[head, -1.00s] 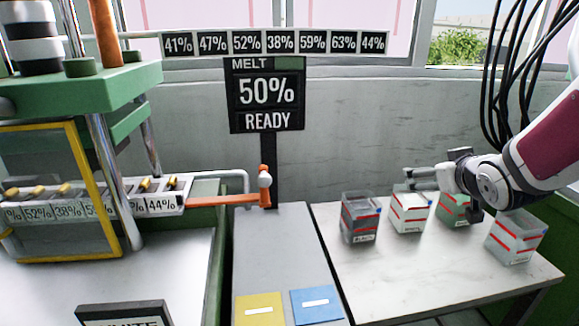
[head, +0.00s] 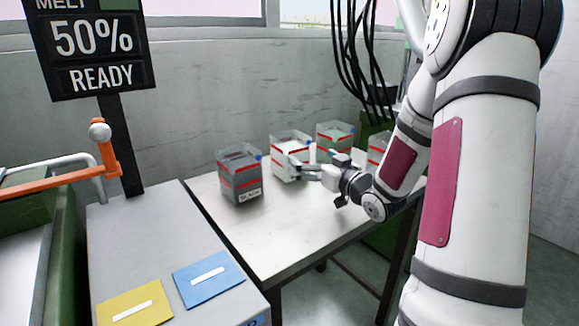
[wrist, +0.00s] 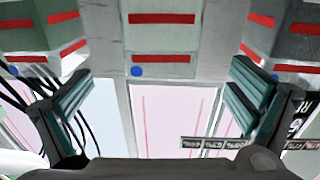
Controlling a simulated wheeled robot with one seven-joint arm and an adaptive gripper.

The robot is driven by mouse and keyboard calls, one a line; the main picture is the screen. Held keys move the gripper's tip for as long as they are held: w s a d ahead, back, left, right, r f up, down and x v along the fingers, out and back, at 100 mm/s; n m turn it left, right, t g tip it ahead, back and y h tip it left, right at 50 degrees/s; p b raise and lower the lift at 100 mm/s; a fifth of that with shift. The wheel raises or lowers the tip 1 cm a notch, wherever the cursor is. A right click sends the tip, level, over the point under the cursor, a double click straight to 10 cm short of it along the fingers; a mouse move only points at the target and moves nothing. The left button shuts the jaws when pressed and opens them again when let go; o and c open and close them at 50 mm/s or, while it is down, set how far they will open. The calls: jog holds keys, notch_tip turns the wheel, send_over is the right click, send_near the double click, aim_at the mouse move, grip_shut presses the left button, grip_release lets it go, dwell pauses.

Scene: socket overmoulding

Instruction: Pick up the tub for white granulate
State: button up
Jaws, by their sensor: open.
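The white granulate tub (head: 284,163) is a clear box with pale contents and red stripes. It stands on the light table between the dark tub and the green tub. My gripper (head: 300,170) is low at its near right side in the head view, fingers pointing at it. In the wrist view, a pale tub (wrist: 162,42) with red stripes and a blue dot fills the top middle. My open fingers (wrist: 160,95) stand apart on either side of it in the picture. I cannot tell whether they touch it.
The dark tub (head: 240,178) stands to the left, close by. The green tub (head: 335,136) is to the right, and another tub (head: 377,148) is partly hidden by my arm. The table's front (head: 275,230) is clear. Yellow (head: 135,303) and blue (head: 208,279) cards lie on the bench.

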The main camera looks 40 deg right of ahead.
aim_at(290, 145)
jog(key=w+b, duration=0.2)
jog(key=w, duration=0.9)
jog(key=shift+d+b, duration=0.1)
jog(key=shift+b, duration=0.3)
jog(key=c, duration=1.7)
